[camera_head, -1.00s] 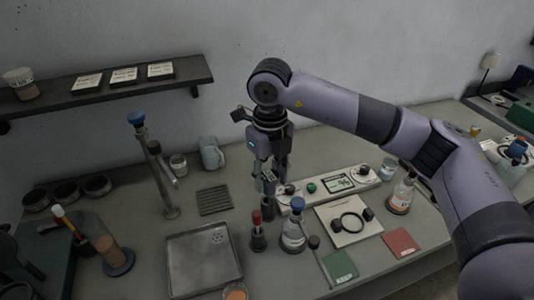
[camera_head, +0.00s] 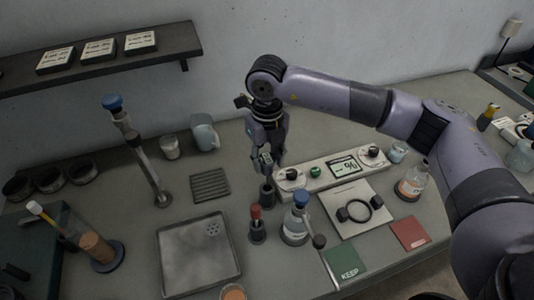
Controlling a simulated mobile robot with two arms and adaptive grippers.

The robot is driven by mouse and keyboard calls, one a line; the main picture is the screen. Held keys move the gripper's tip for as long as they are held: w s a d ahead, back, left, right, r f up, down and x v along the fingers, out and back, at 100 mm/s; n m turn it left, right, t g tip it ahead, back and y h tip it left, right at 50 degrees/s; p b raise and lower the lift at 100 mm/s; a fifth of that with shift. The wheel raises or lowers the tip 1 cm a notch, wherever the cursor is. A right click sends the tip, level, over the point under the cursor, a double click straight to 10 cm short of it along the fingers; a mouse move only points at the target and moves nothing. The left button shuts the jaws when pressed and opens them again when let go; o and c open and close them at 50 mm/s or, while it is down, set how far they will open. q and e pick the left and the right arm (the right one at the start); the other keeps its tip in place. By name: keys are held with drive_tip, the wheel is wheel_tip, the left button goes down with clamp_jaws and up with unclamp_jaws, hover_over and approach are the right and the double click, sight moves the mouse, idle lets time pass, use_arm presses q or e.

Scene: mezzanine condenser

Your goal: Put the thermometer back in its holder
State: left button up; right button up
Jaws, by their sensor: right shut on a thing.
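My right gripper (camera_head: 266,163) points down over the middle of the bench, behind the red-topped item. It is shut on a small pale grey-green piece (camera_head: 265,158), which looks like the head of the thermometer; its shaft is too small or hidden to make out. A dark upright cylinder (camera_head: 267,195) stands just below the fingertips and may be the holder. I cannot tell whether the held piece reaches into it. My left gripper is not in view.
A red-topped item (camera_head: 256,211) and a blue-capped flask (camera_head: 296,224) stand close in front. A display panel (camera_head: 325,172) with knobs lies right of the gripper. A metal tray (camera_head: 200,255) lies front left, and a tall blue-topped stand (camera_head: 140,155) rises at left.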

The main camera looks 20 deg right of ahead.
sight(267, 173)
wheel_tip(267, 173, down, 4)
drive_tip(key=shift+f+b, duration=0.1)
drive_tip(key=shift+b, duration=1.1)
drive_tip(key=shift+f+b, duration=1.25)
drive_tip(key=shift+f, duration=0.1)
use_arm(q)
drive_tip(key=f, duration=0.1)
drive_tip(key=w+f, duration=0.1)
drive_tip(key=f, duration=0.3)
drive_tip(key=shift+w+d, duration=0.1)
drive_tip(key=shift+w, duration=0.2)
use_arm(e)
drive_tip(key=o, duration=1.4)
